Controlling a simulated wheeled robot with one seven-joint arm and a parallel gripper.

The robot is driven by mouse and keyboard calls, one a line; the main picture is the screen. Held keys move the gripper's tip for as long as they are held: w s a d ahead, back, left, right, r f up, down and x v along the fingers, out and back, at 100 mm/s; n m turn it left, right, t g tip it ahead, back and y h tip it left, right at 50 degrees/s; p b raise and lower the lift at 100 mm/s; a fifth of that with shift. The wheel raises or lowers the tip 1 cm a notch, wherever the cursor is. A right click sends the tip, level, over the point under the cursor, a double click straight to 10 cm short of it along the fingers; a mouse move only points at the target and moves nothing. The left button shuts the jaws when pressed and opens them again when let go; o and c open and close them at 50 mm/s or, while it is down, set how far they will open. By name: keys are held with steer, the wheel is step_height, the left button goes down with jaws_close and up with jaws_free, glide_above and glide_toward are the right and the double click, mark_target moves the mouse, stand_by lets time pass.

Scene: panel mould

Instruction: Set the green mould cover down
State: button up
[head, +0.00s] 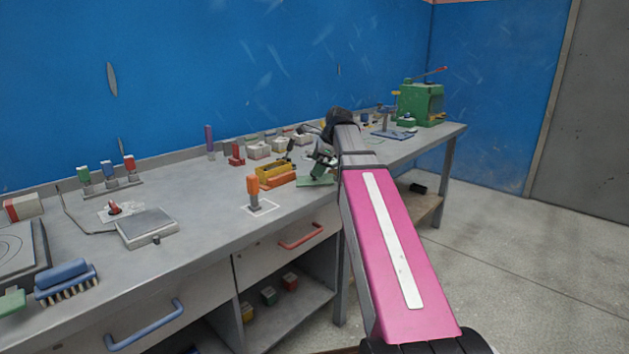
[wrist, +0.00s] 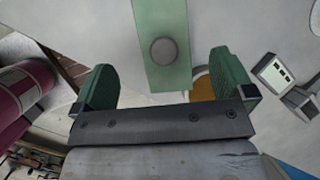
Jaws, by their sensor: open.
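The green mould cover (wrist: 160,20) is a pale green flat plate with a round grey knob, seen from above in the wrist view. It lies between the fingers of my gripper (wrist: 163,82), with clear gaps on both sides. The fingers are spread and hold nothing. In the head view a green plate (head: 314,181), which looks like the cover, lies on the bench just below my gripper (head: 322,158). My gripper hides part of it. I cannot tell what lies directly under the cover.
A yellow box (head: 272,173) and an orange block (head: 280,182) stand just left of the cover. An orange-handled tool (head: 253,188) stands on a white-outlined square. A green machine (head: 420,103) is at the bench's far end. The bench front near the orange-handled tool is clear.

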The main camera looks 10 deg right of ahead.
steer(key=shift+d+x, duration=0.25)
steer(key=shift+x, duration=1.05)
steer(key=shift+d+x, duration=0.2)
steer(key=shift+x, duration=1.05)
steer(key=shift+w+f, duration=0.1)
steer(key=shift+w, duration=0.05)
steer(key=c, duration=1.1)
